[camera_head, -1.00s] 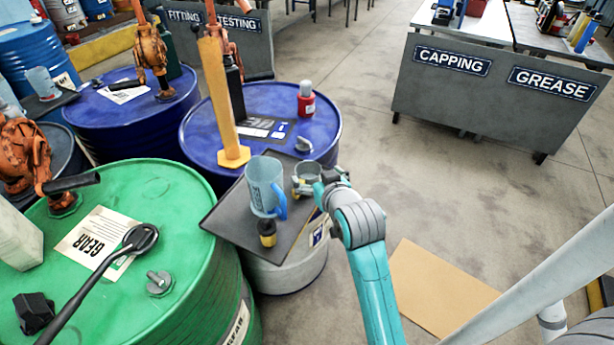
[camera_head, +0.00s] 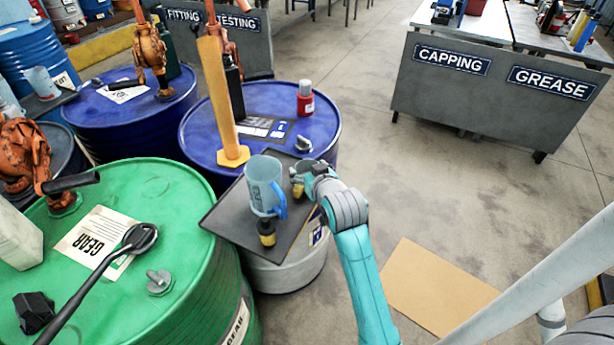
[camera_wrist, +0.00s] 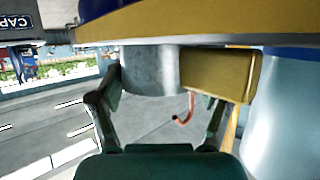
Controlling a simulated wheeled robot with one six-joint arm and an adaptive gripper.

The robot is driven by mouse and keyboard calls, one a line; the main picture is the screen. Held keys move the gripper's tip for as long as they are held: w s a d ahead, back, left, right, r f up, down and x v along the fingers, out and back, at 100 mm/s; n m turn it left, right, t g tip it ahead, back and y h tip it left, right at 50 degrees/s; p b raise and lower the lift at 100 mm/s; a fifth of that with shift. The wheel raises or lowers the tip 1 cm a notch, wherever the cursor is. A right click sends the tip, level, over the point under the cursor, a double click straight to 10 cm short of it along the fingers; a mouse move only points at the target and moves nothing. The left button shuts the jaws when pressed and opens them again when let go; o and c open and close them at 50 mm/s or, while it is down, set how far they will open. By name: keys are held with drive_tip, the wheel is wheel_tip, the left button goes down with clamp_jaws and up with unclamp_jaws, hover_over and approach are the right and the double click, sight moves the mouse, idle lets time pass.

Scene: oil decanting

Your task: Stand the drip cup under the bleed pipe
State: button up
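In the head view my gripper (camera_head: 300,178) is low over the right side of a dark tray, just right of a blue translucent jug (camera_head: 264,188). In the wrist view, which is upside down, its two fingers (camera_wrist: 168,95) stand wide apart. A grey metal cylinder (camera_wrist: 150,72), perhaps the drip cup, is between them, close to the left finger. A yellow block (camera_wrist: 220,73) beside it hides the right fingertip. Whether the fingers press on either is unclear. I cannot make out the bleed pipe for sure.
The tray (camera_head: 232,218) tops a pale drum (camera_head: 290,275). A small black and yellow item (camera_head: 267,232) is close in front of the jug. A yellow post (camera_head: 220,100) stands on the blue drum (camera_head: 325,125) behind. A green drum (camera_head: 195,200) is at left.

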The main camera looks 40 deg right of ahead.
sight(309, 170)
drive_tip(key=shift+f, duration=0.1)
drive_tip(key=c, duration=0.5)
wheel_tip(309, 170, up, 18)
drive_tip(key=shift+r, duration=0.1)
idle(0.4)
